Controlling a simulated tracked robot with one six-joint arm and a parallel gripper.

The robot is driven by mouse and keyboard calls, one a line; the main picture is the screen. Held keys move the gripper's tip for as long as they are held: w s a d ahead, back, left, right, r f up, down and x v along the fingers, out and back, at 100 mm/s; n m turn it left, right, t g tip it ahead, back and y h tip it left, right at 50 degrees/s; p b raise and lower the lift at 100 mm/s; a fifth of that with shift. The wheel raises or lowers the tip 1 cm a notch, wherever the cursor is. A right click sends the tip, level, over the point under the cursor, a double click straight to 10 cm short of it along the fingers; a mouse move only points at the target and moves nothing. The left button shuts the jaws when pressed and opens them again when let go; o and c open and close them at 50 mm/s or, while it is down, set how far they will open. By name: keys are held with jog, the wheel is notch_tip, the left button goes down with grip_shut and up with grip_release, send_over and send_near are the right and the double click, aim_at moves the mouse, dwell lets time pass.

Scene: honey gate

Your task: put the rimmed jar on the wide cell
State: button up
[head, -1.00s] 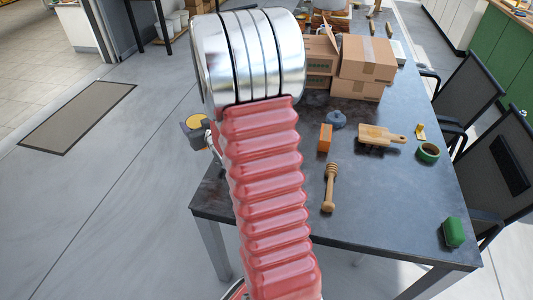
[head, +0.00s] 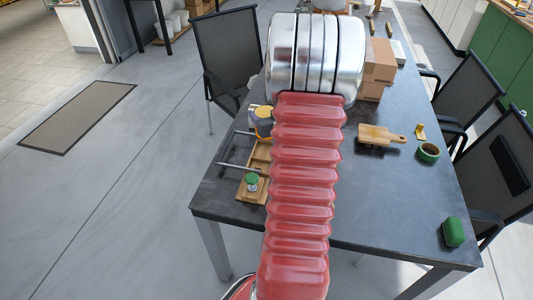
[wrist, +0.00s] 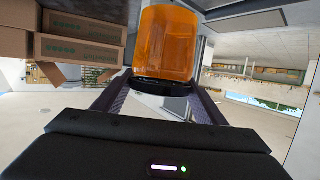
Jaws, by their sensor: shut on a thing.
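My gripper (wrist: 162,82) is shut on an amber jar (wrist: 167,38), which fills the space between the fingers in the wrist view. A dark band shows at the jar's end nearest the palm. The gap between jar and frame is unclear.
A small green-topped item (head: 251,182) stands on the frame's near end. Thin rods (head: 236,167) stick out to its left. The table's near right is mostly clear.

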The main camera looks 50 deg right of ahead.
jog(key=shift+f, duration=2.85)
jog(key=shift+f, duration=2.1)
jog(key=o, duration=1.7)
jog(key=shift+f, duration=0.15)
jog(key=v, duration=1.2)
